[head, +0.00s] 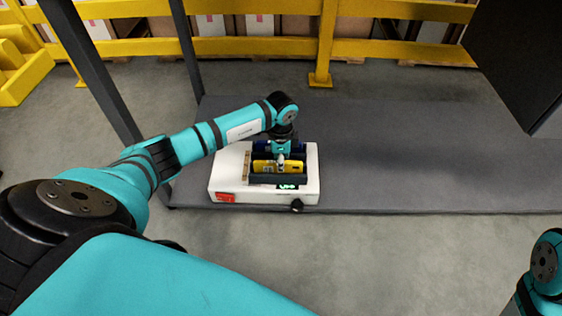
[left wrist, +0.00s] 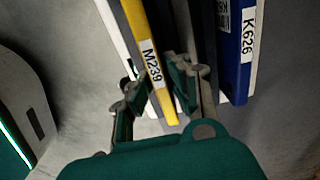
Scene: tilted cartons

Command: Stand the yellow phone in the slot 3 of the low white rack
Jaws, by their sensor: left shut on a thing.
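The yellow phone (head: 268,167) is upright at the front of a dark holder (head: 262,180) on a low white unit (head: 227,178). In the left wrist view the yellow phone (left wrist: 139,25) carries a white label reading M239. My left gripper (head: 282,158) comes down from above and is shut on it; its fingers are on either side of the phone in the left wrist view (left wrist: 160,88). The phone's lower edge is hidden, so I cannot tell whether it rests in a slot. My right gripper is out of view.
A blue item (left wrist: 231,60) labelled K626 stands to the right of the phone, with a gap between. The white unit sits near the front edge of a grey platform (head: 420,170). A dark post (head: 187,50) rises behind; the platform's right side is clear.

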